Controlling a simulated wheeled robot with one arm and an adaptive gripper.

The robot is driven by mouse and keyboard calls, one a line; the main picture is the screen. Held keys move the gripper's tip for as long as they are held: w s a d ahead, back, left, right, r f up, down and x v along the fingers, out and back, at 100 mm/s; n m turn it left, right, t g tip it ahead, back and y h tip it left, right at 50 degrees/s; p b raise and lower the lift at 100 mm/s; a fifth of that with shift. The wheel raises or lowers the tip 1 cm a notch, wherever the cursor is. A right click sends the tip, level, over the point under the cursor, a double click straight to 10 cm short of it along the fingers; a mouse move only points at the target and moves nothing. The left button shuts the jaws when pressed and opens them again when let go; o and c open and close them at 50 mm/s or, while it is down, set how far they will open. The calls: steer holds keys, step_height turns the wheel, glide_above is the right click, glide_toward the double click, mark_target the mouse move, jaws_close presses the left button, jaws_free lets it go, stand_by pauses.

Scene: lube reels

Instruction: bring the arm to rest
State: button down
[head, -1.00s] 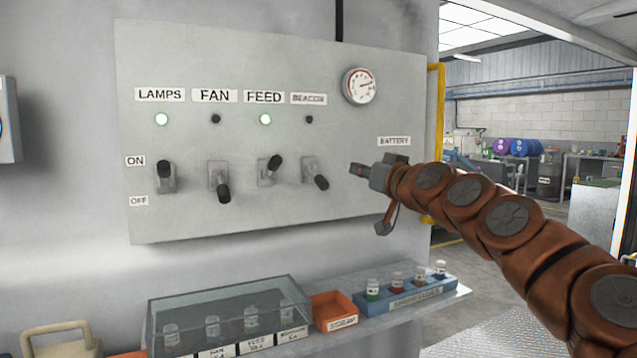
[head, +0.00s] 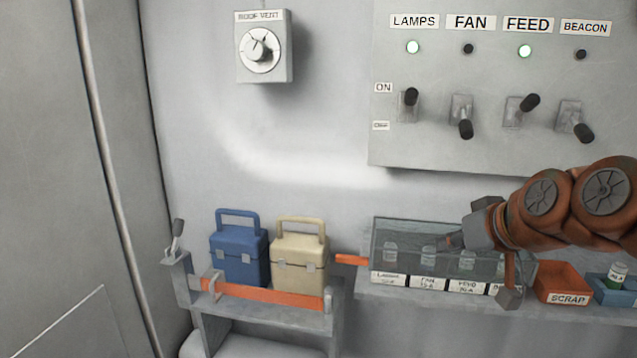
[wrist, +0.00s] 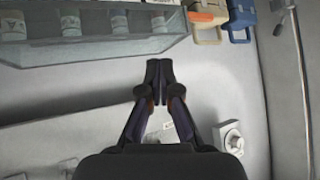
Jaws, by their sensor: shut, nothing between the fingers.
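My gripper (head: 452,240) is at the right of the head view, in front of the clear-lidded fuse box on the shelf. My orange-brown arm reaches in from the right edge. In the wrist view my gripper (wrist: 158,72) points up the picture with its two dark fingers together and nothing between them. I cannot tell from the head view how far the fingertips stand from the clear box (head: 392,232).
The switch panel (head: 430,140) is above; LAMPS and FEED lights glow green. A scrap bin (head: 562,284) is right of the box. A blue case (head: 238,256) and a beige case (head: 299,262) stand left behind an orange bar (head: 262,295). A roof vent dial (head: 260,48) is on the wall.

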steer(key=s+a+f+g+h, duration=0.1)
steer(key=s+a+f+g, duration=0.2)
steer(key=s+f, duration=0.4)
steer(key=s+a+f+g, duration=0.35)
steer(key=s+f, duration=0.25)
steer(key=f, duration=0.3)
steer(key=s+d+f+m+g+h, duration=0.1)
steer(key=s+f+g, duration=0.25)
steer(key=s, duration=0.35)
steer(key=s+d+f+m+g+h, duration=0.1)
steer(key=s+f+g, duration=0.1)
steer(key=s+f, duration=0.35)
steer(key=s+r+p, duration=0.2)
steer(key=r+p, duration=0.9)
steer(key=r, duration=0.2)
steer(key=s+r+p, duration=0.1)
steer(key=r+p, duration=1.1)
steer(key=r, duration=0.1)
steer(key=shift+s+d+t, duration=0.2)
steer(key=shift+s+t, duration=0.1)
steer(key=shift+s, duration=0.05)
steer(key=shift+d+f, duration=0.1)
